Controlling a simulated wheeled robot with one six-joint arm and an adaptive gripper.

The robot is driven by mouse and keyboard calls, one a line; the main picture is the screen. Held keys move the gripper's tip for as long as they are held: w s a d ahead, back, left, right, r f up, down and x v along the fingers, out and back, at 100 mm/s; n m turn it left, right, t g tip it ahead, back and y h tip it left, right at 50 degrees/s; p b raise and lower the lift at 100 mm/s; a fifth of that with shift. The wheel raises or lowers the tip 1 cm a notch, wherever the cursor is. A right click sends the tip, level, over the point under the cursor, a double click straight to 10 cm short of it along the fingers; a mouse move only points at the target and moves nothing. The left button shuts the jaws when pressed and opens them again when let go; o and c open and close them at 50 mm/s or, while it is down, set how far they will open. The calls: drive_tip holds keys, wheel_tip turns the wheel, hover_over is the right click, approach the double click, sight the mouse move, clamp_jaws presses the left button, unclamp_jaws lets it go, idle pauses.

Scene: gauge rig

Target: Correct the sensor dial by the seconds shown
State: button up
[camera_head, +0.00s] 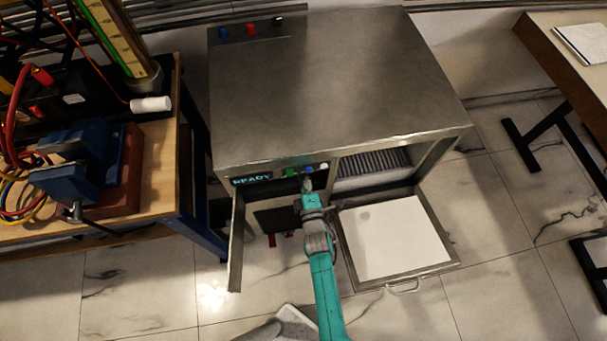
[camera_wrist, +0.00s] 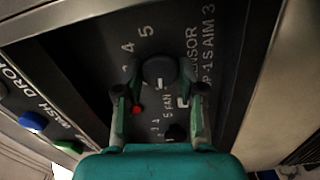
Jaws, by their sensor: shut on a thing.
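The sensor dial (camera_wrist: 159,70) is a round black knob on a dark panel, beside the numbers 3, 4 and 5. A small pale mark shows at its lower edge. The partly hidden label (camera_wrist: 198,55) to its right reads about "SENSOR", "-1 S" and "AIM 3". My gripper (camera_wrist: 160,92) has one finger on each side of this knob and is shut on it. In the head view my gripper (camera_head: 307,184) reaches the front of the steel machine (camera_head: 340,75), hiding the dial.
A smaller black fan knob (camera_wrist: 176,132) and red light (camera_wrist: 137,110) sit close to my fingers. A display (camera_head: 251,181) reads READY. An open door (camera_head: 236,245) stands left of my arm; a lowered flap (camera_head: 452,243) lies right. A workbench (camera_head: 160,185) stands farther left.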

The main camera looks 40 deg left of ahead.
drive_tip(key=o, duration=1.1)
drive_tip(key=v, duration=1.2)
drive_tip(key=shift+s, duration=0.1)
